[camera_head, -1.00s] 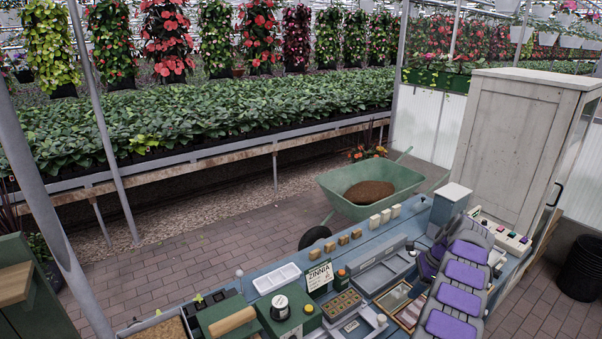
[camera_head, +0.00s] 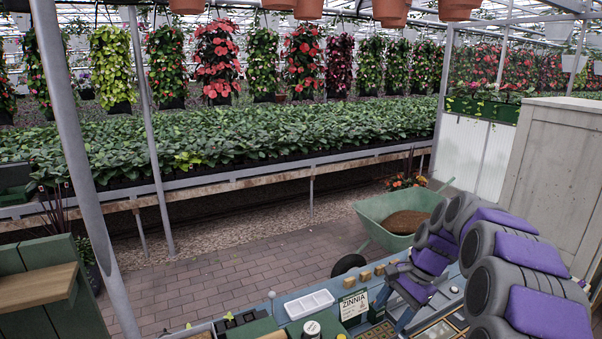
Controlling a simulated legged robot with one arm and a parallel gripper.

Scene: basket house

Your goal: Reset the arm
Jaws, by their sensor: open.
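My grey arm with purple pads rises from the lower right and bends over the workbench (camera_head: 262,312). Its links are folded back, with the far end pointing down and to the left. My gripper (camera_head: 394,308) is small at that end, with its grey fingers apart over the bench, right of the ZINNIA sign (camera_head: 353,307). I see nothing held between the fingers. Part of the bench behind the arm is hidden.
A green wheelbarrow (camera_head: 373,211) with soil stands behind the bench. A pale wooden cabinet (camera_head: 560,165) is close on the right. A white tray (camera_head: 309,304) lies on the bench. The brick floor (camera_head: 225,283) is open at left centre.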

